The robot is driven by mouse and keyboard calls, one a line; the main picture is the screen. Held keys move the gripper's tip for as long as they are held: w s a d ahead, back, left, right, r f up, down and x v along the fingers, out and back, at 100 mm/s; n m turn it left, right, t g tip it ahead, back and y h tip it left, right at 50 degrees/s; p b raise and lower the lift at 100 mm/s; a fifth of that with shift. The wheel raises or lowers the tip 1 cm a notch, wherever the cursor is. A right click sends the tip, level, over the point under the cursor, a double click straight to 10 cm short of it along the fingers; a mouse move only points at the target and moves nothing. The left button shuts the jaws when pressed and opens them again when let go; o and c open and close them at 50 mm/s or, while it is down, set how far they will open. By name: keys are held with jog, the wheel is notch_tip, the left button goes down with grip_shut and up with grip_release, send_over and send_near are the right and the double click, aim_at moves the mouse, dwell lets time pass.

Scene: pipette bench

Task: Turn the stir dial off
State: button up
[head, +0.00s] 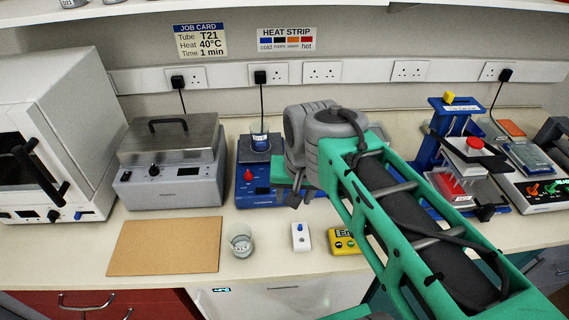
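A blue hotplate stirrer (249,198) stands on the bench left of my arm. A beaker with a blue label (259,141) sits on its top. A red dial (248,176) shows on the left of its front, beside a small dark display (263,190). My gripper (295,198) is at the right part of the stirrer's front, pointing down. My wrist and gripper cover that part, so any dial there is hidden. The fingers are small and dark, and whether they are apart or touching the stirrer is unclear.
A grey bath with a lid (170,190) stands to the left. A blue rack stand (440,130) is at the right.

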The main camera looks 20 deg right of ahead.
jog(key=w+m+g+b, duration=0.1)
jog(key=w+m, duration=0.4)
jog(key=w, duration=0.1)
jog(key=w+f+m+g+b, duration=0.1)
jog(key=w+m, duration=0.5)
jog(key=w+f+m+g+b, duration=0.1)
jog(key=w+m, duration=0.4)
jog(key=w, duration=0.1)
jog(key=shift+w+d+f+m, duration=0.15)
jog(key=shift+w+d+m, duration=0.1)
jog(key=shift+w+m, duration=0.1)
jog(key=shift+f, duration=0.15)
notch_tip(320, 180, down, 7)
jog(key=shift+f+p, duration=0.1)
jog(key=shift+p, duration=0.2)
jog(key=shift+c, duration=0.4)
grip_shut()
